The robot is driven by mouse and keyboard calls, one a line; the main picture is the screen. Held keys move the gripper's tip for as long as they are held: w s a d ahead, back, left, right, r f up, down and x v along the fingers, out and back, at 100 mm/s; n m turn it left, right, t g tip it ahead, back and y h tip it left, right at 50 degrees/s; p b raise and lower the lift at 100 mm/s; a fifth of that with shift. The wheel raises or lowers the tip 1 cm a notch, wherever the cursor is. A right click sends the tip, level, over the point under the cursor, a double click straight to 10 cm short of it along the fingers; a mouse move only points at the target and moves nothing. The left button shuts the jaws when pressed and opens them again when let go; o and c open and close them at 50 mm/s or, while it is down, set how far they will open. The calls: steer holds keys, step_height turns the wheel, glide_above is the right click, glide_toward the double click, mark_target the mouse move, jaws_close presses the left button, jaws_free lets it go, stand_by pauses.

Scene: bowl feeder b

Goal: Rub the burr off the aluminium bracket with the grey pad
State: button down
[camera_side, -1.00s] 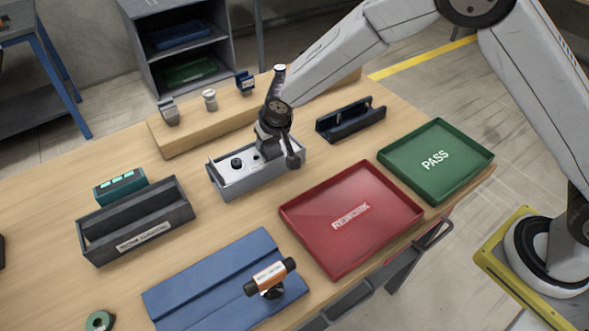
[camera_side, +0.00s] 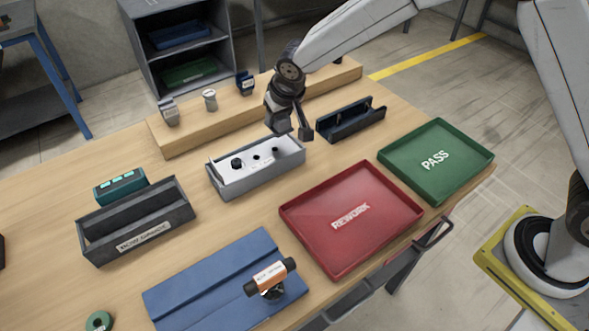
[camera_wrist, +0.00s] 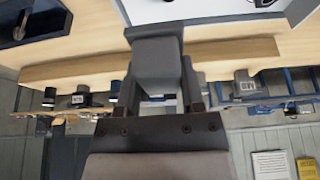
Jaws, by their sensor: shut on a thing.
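My gripper (camera_side: 290,130) hangs above the table, just off the right end of the grey fixture. In the wrist view my gripper (camera_wrist: 158,92) is shut on a grey block, which looks like the grey pad (camera_wrist: 158,62). A pale plate (camera_side: 248,160), apparently the aluminium bracket, lies in the grey fixture (camera_side: 262,182) with a black knob and dark holes on it. The plate also shows at the top of the wrist view (camera_wrist: 200,8). The pad is apart from the plate. The burr is too small to make out.
A red REWORK tray (camera_side: 385,215) and green PASS tray (camera_side: 470,165) lie to the right. A dark blue holder (camera_side: 350,124) stands right of my gripper. A wooden ledge (camera_side: 185,136) with small items runs behind. A dark bin (camera_side: 140,235) and blue mat (camera_side: 195,290) are nearer.

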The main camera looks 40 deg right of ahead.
steer(key=shift+r, duration=1.15)
steer(key=shift+r, duration=3)
steer(key=s+d+f, duration=0.4)
steer(key=s+d, duration=0.2)
steer(key=d, duration=0.2)
steer(key=s+d+f, duration=0.5)
steer(key=s+d, duration=0.2)
steer(key=shift+s+d+f, duration=0.2)
steer(key=shift+s+d, duration=0.1)
steer(key=shift+d, duration=0.05)
steer(key=shift+a, duration=0.1)
